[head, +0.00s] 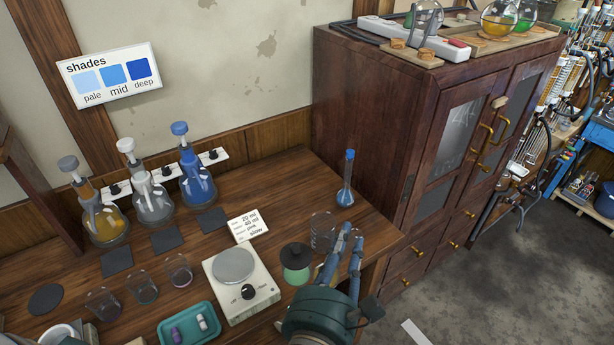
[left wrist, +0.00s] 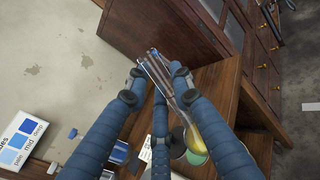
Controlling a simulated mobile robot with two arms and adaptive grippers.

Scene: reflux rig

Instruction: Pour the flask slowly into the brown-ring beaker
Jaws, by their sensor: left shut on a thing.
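My left gripper (head: 350,235) reaches over the right end of the bench, its blue fingers closed. In the left wrist view, the fingers (left wrist: 158,74) are shut on a clear glass vessel (left wrist: 193,132) with a yellow patch at its near end. I cannot tell its full shape or whether it is the flask. In the head view, a clear beaker-like glass (head: 321,232) shows just left of the fingers; no brown ring can be made out. A narrow-necked flask (head: 346,194) with a blue stopper and blue liquid stands behind. My right gripper is not in view.
Small beakers (head: 142,288), a teal tray (head: 190,325) and dispenser bottles (head: 153,205) stand further left. A wooden cabinet (head: 370,120) bounds the right.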

